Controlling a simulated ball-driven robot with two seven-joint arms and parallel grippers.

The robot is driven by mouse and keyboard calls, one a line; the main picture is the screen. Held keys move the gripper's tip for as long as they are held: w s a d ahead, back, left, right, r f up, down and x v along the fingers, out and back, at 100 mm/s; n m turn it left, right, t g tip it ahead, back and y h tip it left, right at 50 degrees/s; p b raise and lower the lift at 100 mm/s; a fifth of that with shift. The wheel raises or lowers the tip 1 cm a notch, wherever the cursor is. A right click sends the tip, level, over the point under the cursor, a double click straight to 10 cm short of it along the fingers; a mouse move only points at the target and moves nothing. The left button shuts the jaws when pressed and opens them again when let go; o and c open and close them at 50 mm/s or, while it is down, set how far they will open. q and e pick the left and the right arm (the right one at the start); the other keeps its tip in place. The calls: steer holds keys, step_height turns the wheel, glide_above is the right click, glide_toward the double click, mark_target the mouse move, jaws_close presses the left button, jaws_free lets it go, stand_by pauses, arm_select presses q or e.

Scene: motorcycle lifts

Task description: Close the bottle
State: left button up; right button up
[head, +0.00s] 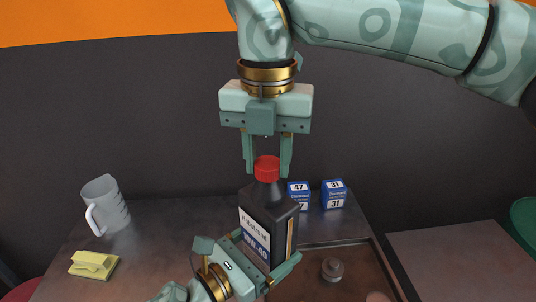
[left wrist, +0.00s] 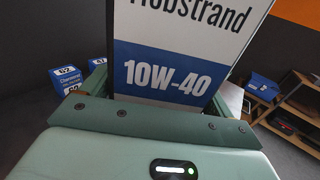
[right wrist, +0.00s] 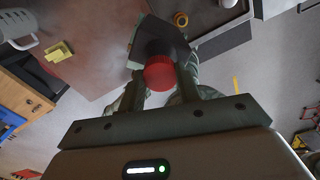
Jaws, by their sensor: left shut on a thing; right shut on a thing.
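Two blue and white boxes (head: 334,195) stand behind the bottle to the right. A grey measuring jug (head: 108,207) and a yellow block-like item (head: 93,264) are on the left. A rimmed brown tray (head: 355,262) holding a small round metal part (head: 332,269) is at right.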

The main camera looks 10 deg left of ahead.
steer(key=m, duration=0.6)
steer(key=shift+w, duration=0.1)
steer(key=m, duration=0.4)
steer(key=o, duration=1.2)
steer(key=shift+c, duration=0.2)
step_height(320, 180, up, 12)
